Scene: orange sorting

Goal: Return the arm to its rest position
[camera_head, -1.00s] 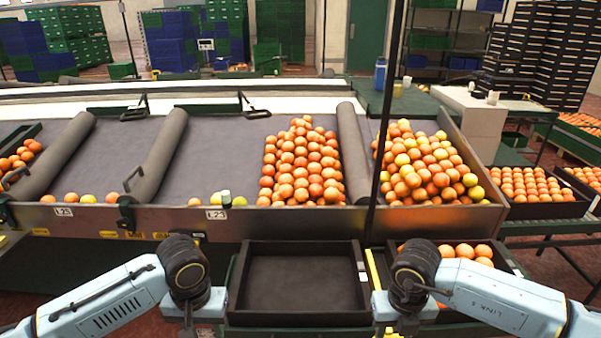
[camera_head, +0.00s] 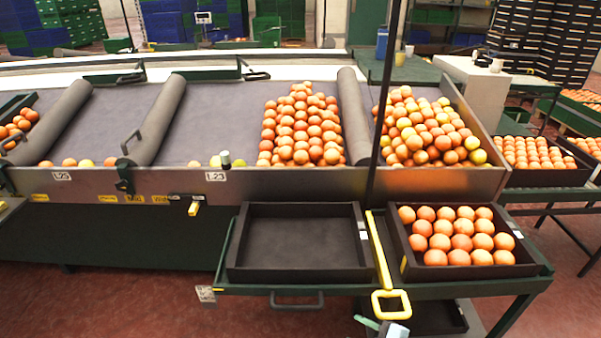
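Neither of my arms shows, and both grippers are out of view. An empty dark tray (camera_head: 296,279) sits on the green stand in front of the sorting bins. Beside it on the right, a dark tray (camera_head: 404,262) holds rows of oranges (camera_head: 462,242). A yellow bar with a loop handle (camera_head: 391,304) lies between the two trays.
The sorting table (camera_head: 270,184) runs across behind the trays, with a large orange pile (camera_head: 301,130) and a mixed orange and yellow pile (camera_head: 424,130). A dark post stands before them. More filled trays (camera_head: 538,153) are at the right. Red floor (camera_head: 130,300) is clear at lower left.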

